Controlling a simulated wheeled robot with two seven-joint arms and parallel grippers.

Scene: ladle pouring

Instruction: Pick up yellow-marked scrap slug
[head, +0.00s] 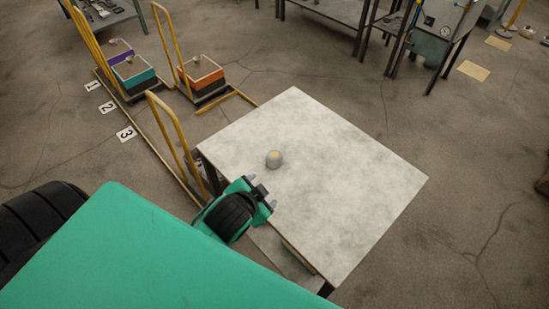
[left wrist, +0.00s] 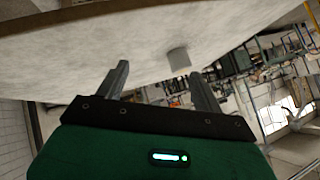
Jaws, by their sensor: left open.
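The scrap slug (head: 274,159) is a small grey rounded cylinder with a yellowish mark on top. It stands on the pale grey table (head: 340,190), near the table's left side. It also shows in the left wrist view (left wrist: 179,58), beyond the fingers. My left gripper (head: 265,190) is at the table's near left edge, close to the slug but apart from it. In the left wrist view its two fingers (left wrist: 160,85) are spread with nothing between them. My right gripper is in neither view.
Yellow-railed carts stand at the upper left with an orange box (head: 202,73), a teal box (head: 133,77) and a purple box (head: 113,50). Floor number cards (head: 126,133) lie beside them. The rest of the table top is bare. Workbenches stand at the back.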

